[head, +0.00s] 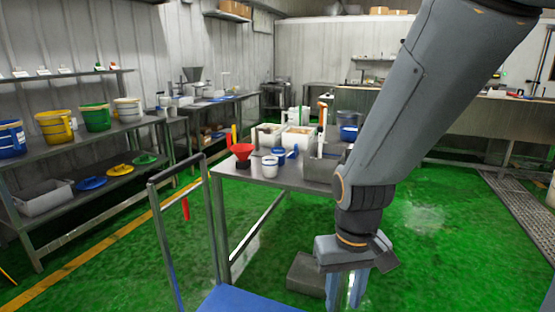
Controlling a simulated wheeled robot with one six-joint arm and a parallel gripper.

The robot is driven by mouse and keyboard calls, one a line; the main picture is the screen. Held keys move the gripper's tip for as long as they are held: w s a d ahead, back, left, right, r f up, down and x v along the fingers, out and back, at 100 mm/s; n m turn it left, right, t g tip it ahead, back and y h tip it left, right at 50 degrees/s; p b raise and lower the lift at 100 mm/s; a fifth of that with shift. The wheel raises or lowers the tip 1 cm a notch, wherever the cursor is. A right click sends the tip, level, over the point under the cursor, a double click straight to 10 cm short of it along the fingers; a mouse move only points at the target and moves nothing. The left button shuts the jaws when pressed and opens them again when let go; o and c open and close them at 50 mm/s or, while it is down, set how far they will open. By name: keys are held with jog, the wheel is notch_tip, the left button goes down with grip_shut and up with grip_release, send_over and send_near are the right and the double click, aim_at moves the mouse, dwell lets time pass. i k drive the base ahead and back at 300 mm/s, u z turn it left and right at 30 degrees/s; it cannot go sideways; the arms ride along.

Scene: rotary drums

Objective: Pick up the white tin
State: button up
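A small white tin (269,167) with a dark blue band stands upright near the front edge of the metal table (252,178). It is just right of a red funnel (242,153). My gripper (345,293) points down in front of the table, to the right of the tin and lower in the picture, well apart from it. Its two fingers are spread, with nothing visible between them. The fingertips are near the bottom of the picture. My arm hides the right end of the table.
A blue-decked cart (248,300) with a tall metal handle stands in front of the table. White bins (297,139), a blue item (283,154) and a grey box (322,166) crowd the tabletop. Coloured buckets (95,117) line the left shelf. Green floor at right is open.

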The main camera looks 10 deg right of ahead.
aim_at(269, 163)
jog(key=u, duration=0.2)
jog(key=k, duration=0.3)
jog(key=u, duration=1.05)
jog(key=k, duration=1.05)
jog(key=u, duration=0.85)
jog(key=i, duration=1.15)
jog(key=z, duration=0.35)
jog(key=i, duration=1.5)
jog(key=z, duration=1.3)
jog(key=i, duration=0.85)
jog(key=z, duration=1.2)
jog(key=i, duration=0.35)
jog(key=z, duration=0.25)
